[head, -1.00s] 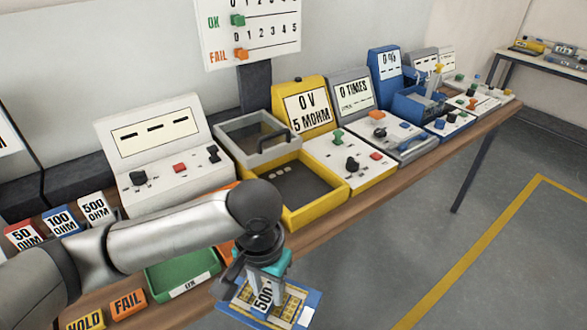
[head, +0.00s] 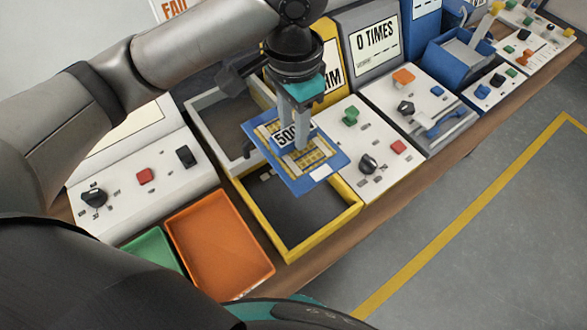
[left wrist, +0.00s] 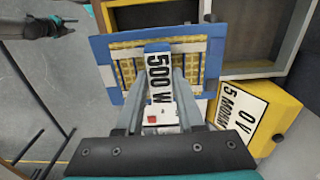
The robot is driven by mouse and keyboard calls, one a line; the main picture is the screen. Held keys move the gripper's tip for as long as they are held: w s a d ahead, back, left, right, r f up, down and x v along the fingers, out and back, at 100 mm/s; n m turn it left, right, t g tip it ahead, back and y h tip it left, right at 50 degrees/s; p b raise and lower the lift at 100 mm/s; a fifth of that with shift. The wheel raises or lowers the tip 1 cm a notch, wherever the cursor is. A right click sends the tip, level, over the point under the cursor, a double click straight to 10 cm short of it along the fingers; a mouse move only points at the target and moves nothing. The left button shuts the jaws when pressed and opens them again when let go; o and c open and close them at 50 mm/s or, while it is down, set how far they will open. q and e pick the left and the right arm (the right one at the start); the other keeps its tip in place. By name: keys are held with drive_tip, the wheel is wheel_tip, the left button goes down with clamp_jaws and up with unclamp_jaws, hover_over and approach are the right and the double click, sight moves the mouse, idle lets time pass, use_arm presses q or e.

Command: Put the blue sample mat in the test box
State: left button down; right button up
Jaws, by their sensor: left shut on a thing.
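My left gripper (head: 297,140) is shut on the blue sample mat (head: 298,184), a flat blue sheet with a yellow grid and a white "500" label. It holds the mat above the yellow test box (head: 328,233), with the mat's near corner over the dark opening. The box's grey-framed lid (head: 204,138) stands open behind. The left wrist view also shows the mat (left wrist: 103,48) between the fingers, nearly level across the picture. A dark gripper, likely my right one (left wrist: 45,27), shows at the upper left there; its fingers are too small to read.
An orange tray (head: 218,245) and a green tray (head: 152,250) lie left of the box. A white panel with knobs (head: 383,165) stands close on the right. A grey "0 TIMES" unit (head: 375,45) is behind it. The floor right of the bench is clear.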

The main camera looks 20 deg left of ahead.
sight(293, 156)
use_arm(q)
drive_tip(key=f+b, duration=0.1)
drive_tip(key=f, duration=0.7)
drive_tip(key=f+b, duration=0.2)
drive_tip(key=f, duration=0.6)
drive_tip(key=shift+s, duration=0.2)
wheel_tip(293, 156, down, 4)
drive_tip(key=shift+r+b, duration=0.15)
drive_tip(key=shift+b, duration=0.55)
use_arm(e)
drive_tip(key=f, duration=0.4)
drive_tip(key=shift+s+d+f, duration=0.2)
drive_tip(key=shift+s, duration=0.2)
use_arm(q)
drive_tip(key=c, duration=0.5)
unclamp_jaws()
wheel_tip(293, 156, up, 12)
drive_tip(key=p, duration=0.2)
drive_tip(key=shift+r+p, duration=0.1)
drive_tip(key=shift+p, duration=0.3)
use_arm(e)
wheel_tip(293, 156, up, 3)
drive_tip(key=shift+f, duration=0.1)
